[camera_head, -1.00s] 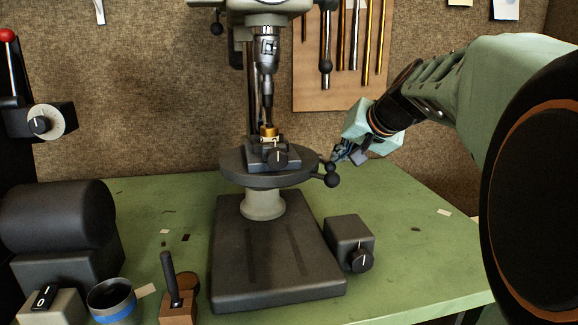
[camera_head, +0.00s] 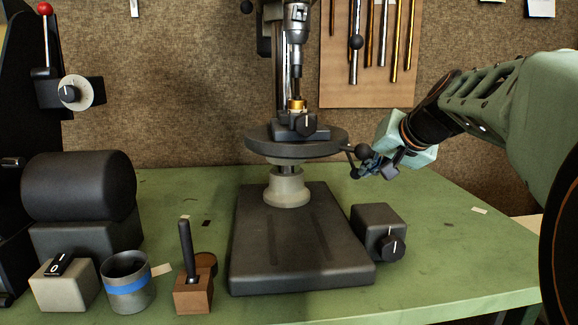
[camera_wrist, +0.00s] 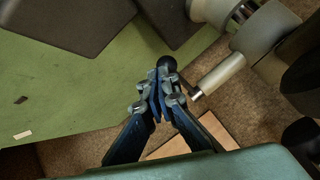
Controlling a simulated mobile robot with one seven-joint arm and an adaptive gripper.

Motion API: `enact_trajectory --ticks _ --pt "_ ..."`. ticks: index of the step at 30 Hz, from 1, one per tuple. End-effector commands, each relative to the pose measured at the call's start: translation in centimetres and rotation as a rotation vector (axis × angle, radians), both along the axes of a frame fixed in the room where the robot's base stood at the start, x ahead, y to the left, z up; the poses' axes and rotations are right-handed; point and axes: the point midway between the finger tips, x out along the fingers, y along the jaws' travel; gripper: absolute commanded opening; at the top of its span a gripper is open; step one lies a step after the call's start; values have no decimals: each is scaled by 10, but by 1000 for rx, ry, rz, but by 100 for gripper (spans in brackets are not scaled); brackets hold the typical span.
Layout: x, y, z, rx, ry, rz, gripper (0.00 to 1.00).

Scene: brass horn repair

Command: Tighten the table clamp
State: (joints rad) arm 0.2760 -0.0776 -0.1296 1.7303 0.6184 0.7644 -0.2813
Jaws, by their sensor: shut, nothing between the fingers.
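The table clamp is a dark lever with black ball ends (camera_head: 354,173) at the right edge of the drill press's round table (camera_head: 270,147). My gripper (camera_head: 366,164) is at the lever, its fingers shut with nothing between them. In the wrist view the shut fingertips (camera_wrist: 164,84) point at a black ball (camera_wrist: 166,63), which lies just beyond them. I cannot tell whether they touch it. A silver shaft (camera_wrist: 218,76) beside the fingertips runs toward the pale column part. The rest of the lever is partly hidden by the fingers.
A dark vise (camera_head: 295,127) holding a brass piece sits on the round table under the drill chuck. A knobbed box (camera_head: 379,230) stands right of the press base (camera_head: 300,275). The green bench (camera_head: 450,255) is mostly clear at right.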

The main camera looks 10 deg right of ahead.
Motion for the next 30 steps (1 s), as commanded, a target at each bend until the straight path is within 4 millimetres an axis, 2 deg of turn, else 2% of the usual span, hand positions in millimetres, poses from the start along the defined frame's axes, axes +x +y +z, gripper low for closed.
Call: enact_trajectory --ticks 4,20,26,30 --pt "0 1 -6 1 7 2 0" --pt "0 1 -7 2 11 3 0" --pt "2 1 3 2 9 2 0" --pt "4 2 18 1 4 2 0"
